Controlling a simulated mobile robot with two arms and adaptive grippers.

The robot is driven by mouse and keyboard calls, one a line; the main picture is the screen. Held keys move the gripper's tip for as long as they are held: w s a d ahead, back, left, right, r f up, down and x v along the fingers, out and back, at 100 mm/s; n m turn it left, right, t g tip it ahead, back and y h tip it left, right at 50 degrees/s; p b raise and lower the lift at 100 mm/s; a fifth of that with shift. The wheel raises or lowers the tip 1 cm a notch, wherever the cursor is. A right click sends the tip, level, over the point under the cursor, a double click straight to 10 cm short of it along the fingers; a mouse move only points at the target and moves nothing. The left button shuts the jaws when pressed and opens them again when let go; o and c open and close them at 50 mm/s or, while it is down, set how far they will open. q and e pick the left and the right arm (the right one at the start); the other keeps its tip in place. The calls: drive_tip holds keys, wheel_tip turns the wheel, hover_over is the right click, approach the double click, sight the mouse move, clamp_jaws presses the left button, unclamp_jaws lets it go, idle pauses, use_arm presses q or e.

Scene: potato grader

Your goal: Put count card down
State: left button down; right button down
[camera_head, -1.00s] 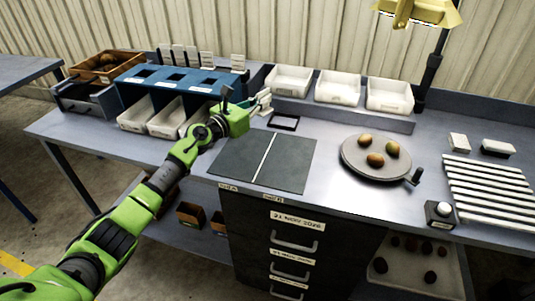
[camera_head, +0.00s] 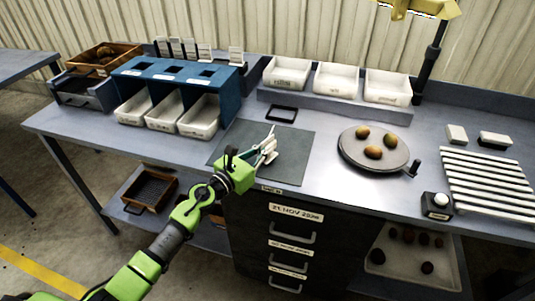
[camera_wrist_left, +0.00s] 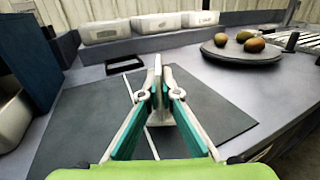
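My left gripper (camera_head: 268,146) is above the dark mat (camera_head: 297,165) in the middle of the bench. In the left wrist view its fingers (camera_wrist_left: 159,92) come together on a thin pale piece seen nearly edge-on, which appears to be the count card (camera_wrist_left: 158,64). Its face and any writing cannot be read. A pale line (camera_wrist_left: 152,146) divides the mat, partly hidden by the fingers. I cannot tell whether the card touches the mat. My right gripper is not in view.
A black frame (camera_head: 282,106) lies behind the mat. A round plate (camera_head: 352,157) with three potatoes is to the right. A blue stand (camera_head: 229,83) with white bins is at left, with several upright cards (camera_head: 236,57) behind. White trays (camera_head: 333,95) stand at the back.

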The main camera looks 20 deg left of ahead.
use_arm(q)
drive_tip(key=shift+f, duration=0.7)
drive_tip(key=shift+w, duration=0.1)
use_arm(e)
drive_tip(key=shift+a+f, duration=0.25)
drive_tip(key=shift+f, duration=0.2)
use_arm(q)
drive_tip(key=shift+f+b, duration=0.25)
drive_tip(key=shift+b, duration=0.05)
drive_tip(key=c, duration=2.3)
unclamp_jaws()
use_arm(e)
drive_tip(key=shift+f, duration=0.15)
use_arm(q)
drive_tip(key=shift+r, duration=0.1)
